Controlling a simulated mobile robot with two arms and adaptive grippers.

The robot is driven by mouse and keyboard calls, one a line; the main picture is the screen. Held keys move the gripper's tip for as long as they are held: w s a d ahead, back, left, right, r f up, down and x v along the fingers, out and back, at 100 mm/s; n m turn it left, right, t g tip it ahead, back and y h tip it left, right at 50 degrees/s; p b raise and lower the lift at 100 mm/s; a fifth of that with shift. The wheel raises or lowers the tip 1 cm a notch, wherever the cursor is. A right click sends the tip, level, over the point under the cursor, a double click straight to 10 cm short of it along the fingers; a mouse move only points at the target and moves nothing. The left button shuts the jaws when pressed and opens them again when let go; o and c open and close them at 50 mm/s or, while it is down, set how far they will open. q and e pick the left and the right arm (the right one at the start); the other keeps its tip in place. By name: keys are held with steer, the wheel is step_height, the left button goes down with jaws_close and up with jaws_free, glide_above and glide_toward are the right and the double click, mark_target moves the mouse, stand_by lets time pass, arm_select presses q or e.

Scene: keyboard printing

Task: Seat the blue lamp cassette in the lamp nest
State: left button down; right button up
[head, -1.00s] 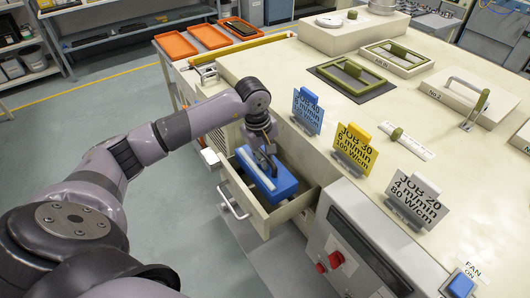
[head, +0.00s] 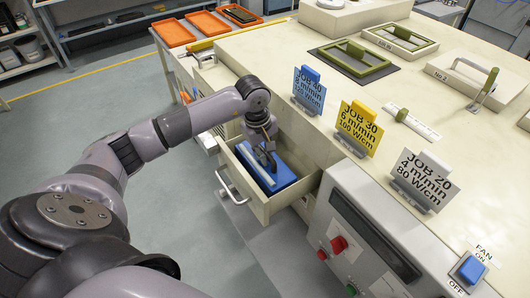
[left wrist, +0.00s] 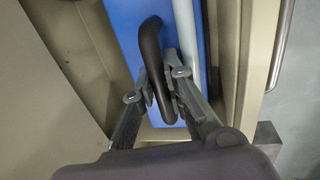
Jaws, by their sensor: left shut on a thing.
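The blue lamp cassette (head: 282,181) is inside the open cream drawer (head: 263,209) at the front of the bench. It also shows in the left wrist view (left wrist: 122,25), with a pale strip along one side and a dark looped handle (left wrist: 150,50) on top. My left gripper (head: 264,150) is above the cassette. In the left wrist view its fingers (left wrist: 163,88) are shut on the handle. The cassette hides most of the drawer's floor, so I cannot make out the lamp nest or whether the cassette touches it. My right gripper is out of view.
Blue, yellow and white job cards (head: 357,128) stand along the bench edge. A control panel (head: 365,240) is right of the drawer. Green-handled frames (head: 355,60) lie on the bench top. Orange trays (head: 172,33) are at the back left. The floor left of the drawer is clear.

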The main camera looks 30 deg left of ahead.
arm_select(q)
steer(key=shift+r+b, duration=0.2)
steer(key=shift+b, duration=0.1)
stand_by(0.4)
steer(key=shift+f+b, duration=0.1)
steer(key=shift+b, duration=0.3)
stand_by(0.6)
steer(key=shift+f+b, duration=0.7)
steer(key=shift+b, duration=0.1)
steer(key=shift+f, duration=0.15)
stand_by(0.5)
steer(key=shift+f+b, duration=0.25)
steer(key=shift+b, duration=0.25)
steer(key=shift+f+b, duration=0.6)
steer(key=shift+b, duration=0.25)
stand_by(0.3)
steer(key=c, duration=1.7)
jaws_free()
steer(key=shift+s+d, duration=0.1)
steer(key=shift+o, duration=0.7)
